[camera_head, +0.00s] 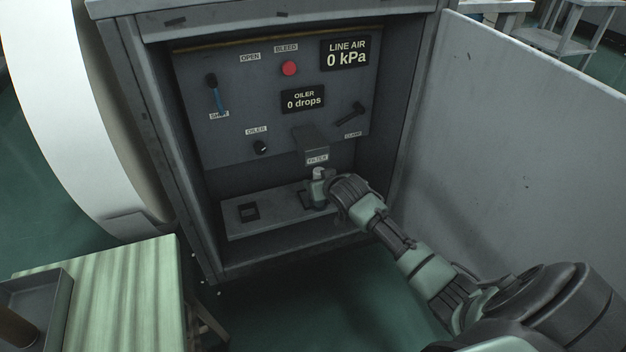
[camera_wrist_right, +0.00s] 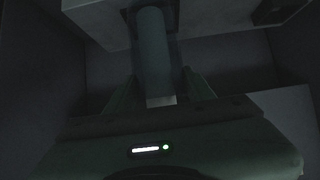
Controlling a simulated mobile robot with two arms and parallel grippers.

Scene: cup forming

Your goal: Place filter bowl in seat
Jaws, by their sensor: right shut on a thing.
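My right gripper (camera_head: 318,189) is inside the cabinet, just above the shelf and below the FILTER label. It is shut on the filter bowl (camera_head: 318,173), a small pale cylinder whose top shows above the fingers. In the right wrist view the bowl (camera_wrist_right: 152,50) is a grey-blue cylinder between the two fingers (camera_wrist_right: 160,92). Its far end meets a dark patch on a light block; I cannot tell whether they touch. The filter block (camera_head: 310,140) with the FILTER label hangs above the bowl. Its underside, where a seat would be, is hidden. My left gripper is not in view.
Cabinet walls enclose both sides. A table with a tray (camera_head: 40,310) stands lower left.

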